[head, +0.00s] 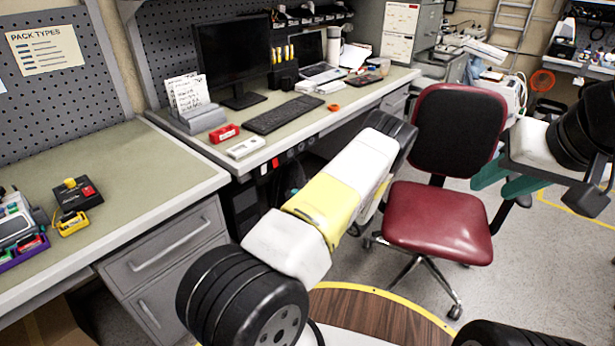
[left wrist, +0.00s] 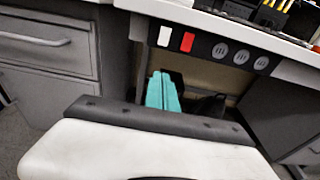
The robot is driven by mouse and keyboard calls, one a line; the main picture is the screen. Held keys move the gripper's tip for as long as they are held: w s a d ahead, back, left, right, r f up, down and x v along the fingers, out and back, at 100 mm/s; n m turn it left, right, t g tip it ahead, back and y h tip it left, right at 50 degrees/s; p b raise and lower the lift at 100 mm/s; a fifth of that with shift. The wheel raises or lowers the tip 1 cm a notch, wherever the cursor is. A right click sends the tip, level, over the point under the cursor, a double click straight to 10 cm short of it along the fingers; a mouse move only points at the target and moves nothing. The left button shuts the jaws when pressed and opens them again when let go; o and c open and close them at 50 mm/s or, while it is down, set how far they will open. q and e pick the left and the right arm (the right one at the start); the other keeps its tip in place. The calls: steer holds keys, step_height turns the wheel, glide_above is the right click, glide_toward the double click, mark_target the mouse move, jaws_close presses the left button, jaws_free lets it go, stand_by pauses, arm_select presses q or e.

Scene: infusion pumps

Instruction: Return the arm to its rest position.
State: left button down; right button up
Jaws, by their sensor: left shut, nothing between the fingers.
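My left arm (head: 343,185), with white and yellow links, reaches from the bottom of the head view toward the gap between the desk and the chair. Its hand is mostly hidden behind the arm there. In the left wrist view the teal fingers of my left gripper (left wrist: 163,92) are together and empty, in front of the dark space under the desk. My right gripper (head: 508,182) is at the right of the head view, in front of the chair's right side. Its teal fingers look apart, with nothing seen between them.
A red office chair (head: 438,222) stands close to my left arm. The computer desk (head: 375,92) and a workbench (head: 130,165) with drawers line the left. A black-yellow device (head: 75,195) sits on the workbench. Grey floor shows beyond the chair.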

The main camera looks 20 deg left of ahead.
stand_by(0.4)
arm_select(q)
steer(key=s+r+n+g+h, duration=0.35)
steer(key=s+r+n, duration=0.25)
steer(key=r, duration=0.4)
steer(key=s+r+n+g+h, duration=0.35)
steer(key=s+r+n, duration=0.25)
steer(key=r, duration=0.4)
steer(key=s+d+r+n+t+h, duration=0.3)
steer(key=s+d+r+n+h, duration=0.2)
steer(key=s+d+r, duration=0.2)
steer(key=s+d+r+n+t+h, duration=0.4)
steer(key=s+d+r, duration=0.4)
steer(key=s+r, duration=0.4)
steer(key=shift+s+d+r+n+h, duration=0.2)
steer(key=shift+s+d+n+h, duration=0.15)
steer(key=shift+h, duration=0.45)
steer(key=shift+a, duration=0.1)
